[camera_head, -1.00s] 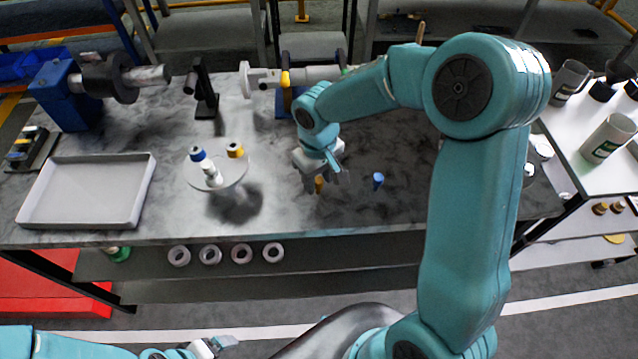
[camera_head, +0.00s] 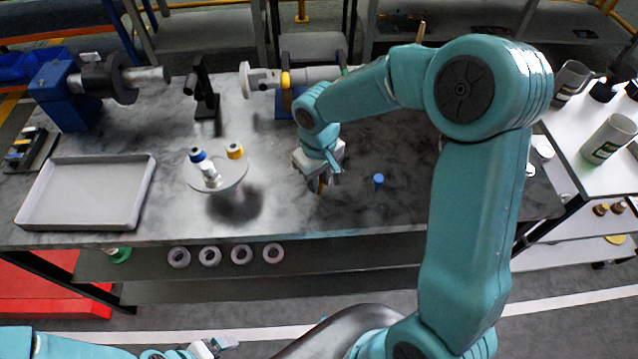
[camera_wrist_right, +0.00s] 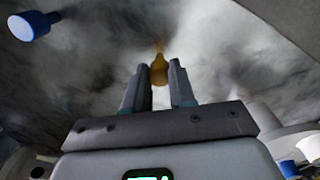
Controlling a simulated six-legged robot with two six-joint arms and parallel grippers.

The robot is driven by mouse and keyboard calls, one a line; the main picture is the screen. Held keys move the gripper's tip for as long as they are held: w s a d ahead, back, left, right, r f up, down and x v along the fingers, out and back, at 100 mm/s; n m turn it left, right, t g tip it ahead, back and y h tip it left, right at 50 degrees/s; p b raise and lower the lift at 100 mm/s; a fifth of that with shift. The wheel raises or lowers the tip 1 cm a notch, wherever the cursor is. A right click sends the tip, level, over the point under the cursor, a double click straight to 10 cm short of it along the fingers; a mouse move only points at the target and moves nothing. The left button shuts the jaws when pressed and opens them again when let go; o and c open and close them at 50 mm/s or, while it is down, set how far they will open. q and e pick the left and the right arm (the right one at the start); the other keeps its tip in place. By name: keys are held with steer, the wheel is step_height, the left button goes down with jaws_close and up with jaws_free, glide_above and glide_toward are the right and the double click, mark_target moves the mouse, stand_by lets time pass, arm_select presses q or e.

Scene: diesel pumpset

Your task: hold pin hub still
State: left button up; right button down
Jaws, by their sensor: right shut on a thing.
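My right gripper (camera_head: 319,184) points down over the middle of the bench. It is shut on a small yellow piece, which shows between the fingertips in the right wrist view (camera_wrist_right: 160,72); the fingers hide most of it in the head view. A small blue piece (camera_head: 378,180) stands on the bench to its right, also in the wrist view (camera_wrist_right: 30,25). A round pale disc (camera_head: 232,180) with blue-, yellow- and white-coloured pins stands left of the gripper, apart from it; it may be the pin hub. My left gripper (camera_head: 212,347) is low in the head view, its jaws unclear.
A grey tray (camera_head: 85,222) lies at the bench's left. A blue-based machine (camera_head: 62,95) and a black stand (camera_head: 205,90) are at the back left. A horizontal shaft (camera_head: 310,76) lies behind my gripper. Several rings (camera_head: 242,254) sit on the lower shelf.

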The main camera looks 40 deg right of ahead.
steer(key=shift+r+p, duration=1.1)
steer(key=shift+r, duration=0.6)
